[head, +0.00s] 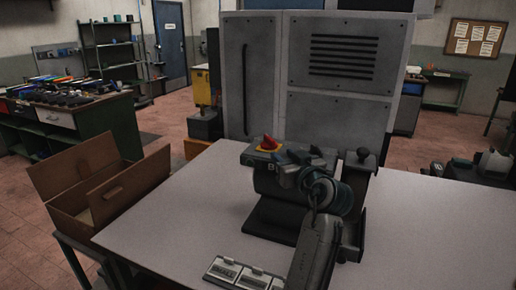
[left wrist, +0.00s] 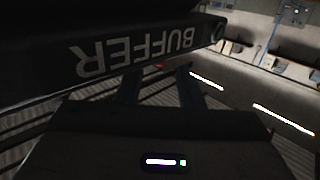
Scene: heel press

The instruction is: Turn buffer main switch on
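The buffer main switch (head: 268,143) is a red rotary knob on a yellow plate, on top of the dark buffer machine (head: 268,215) on the table. My left gripper (head: 284,161) is just right of the knob, pointing towards it. In the left wrist view the gripper's two fingers (left wrist: 160,80) stand apart with a gap between them. A small red spot, perhaps the switch (left wrist: 158,66), shows beyond the gap. The machine's BUFFER label (left wrist: 138,53) appears upside down there. Contact with the knob cannot be told. My right gripper is not in view.
The machine stands on a pale table (head: 170,225) with bare room left and right. An open cardboard box (head: 125,190) is at the left. Label tiles (head: 240,275) lie at the front edge. A large grey cabinet (head: 340,100) stands behind.

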